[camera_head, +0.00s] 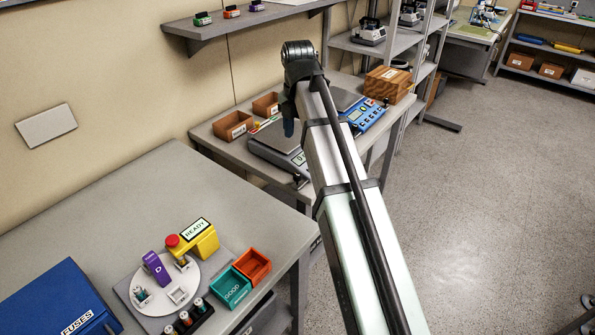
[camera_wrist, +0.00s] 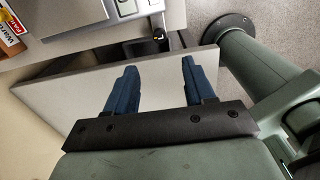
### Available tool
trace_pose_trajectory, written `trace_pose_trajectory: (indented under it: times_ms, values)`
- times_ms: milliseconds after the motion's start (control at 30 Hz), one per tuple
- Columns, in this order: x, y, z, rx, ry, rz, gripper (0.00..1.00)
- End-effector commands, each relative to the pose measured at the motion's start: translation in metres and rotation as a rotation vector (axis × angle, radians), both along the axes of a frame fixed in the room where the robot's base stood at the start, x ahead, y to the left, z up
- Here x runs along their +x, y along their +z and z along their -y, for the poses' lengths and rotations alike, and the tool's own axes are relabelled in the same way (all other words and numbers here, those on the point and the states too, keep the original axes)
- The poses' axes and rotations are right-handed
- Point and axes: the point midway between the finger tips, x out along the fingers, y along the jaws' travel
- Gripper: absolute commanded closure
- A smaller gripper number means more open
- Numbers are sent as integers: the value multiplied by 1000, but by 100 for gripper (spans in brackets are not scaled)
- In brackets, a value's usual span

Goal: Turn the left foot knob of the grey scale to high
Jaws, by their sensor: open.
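The grey scale (camera_head: 277,148) stands on the second table, partly hidden behind my arm. Its grey body also shows at the top edge of the wrist view (camera_wrist: 92,14).
A blue scale (camera_head: 367,113) and a wooden box (camera_head: 388,85) stand to the right. Brown bins (camera_head: 233,127) stand behind the grey scale. A wall shelf (camera_head: 225,28) hangs above. The nearer table (camera_head: 120,215) holds a turntable and colored bins.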

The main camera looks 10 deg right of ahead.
Motion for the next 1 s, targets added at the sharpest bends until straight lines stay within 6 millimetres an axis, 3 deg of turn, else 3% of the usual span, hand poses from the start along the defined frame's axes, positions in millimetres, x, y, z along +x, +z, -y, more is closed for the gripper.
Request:
trace_pose_trajectory:
  times_ms: [167,700,1000]
  values:
    - [-2,-10,-2,1,13,-1,46]
    - [-2,-91,-1,1,9,-1,46]
    - [-1,-125,-1,1,9,-1,46]
